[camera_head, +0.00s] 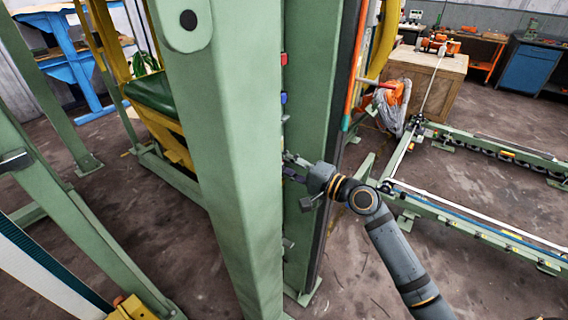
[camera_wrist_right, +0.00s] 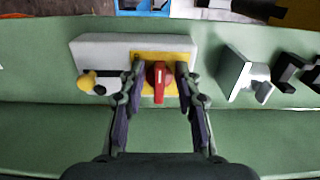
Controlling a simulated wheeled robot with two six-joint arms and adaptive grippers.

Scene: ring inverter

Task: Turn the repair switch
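The repair switch is a red rotary knob (camera_wrist_right: 159,80) on a yellow plate (camera_wrist_right: 178,60), fixed to a grey box (camera_wrist_right: 100,48). In the right wrist view its handle points toward the gripper's base. My right gripper (camera_wrist_right: 159,88) has its two fingers apart, one on each side of the knob, with small gaps visible. In the head view my right gripper (camera_head: 293,170) is at the inner face of a green post, and the switch is hidden there. My left gripper is not in view.
A yellow knob (camera_wrist_right: 87,82) sits on the box's left part. Metal brackets (camera_wrist_right: 245,75) stick out from the green beam to the right. Thick green posts (camera_head: 225,150) stand close to my right arm. A wooden crate (camera_head: 428,78) stands at the back right.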

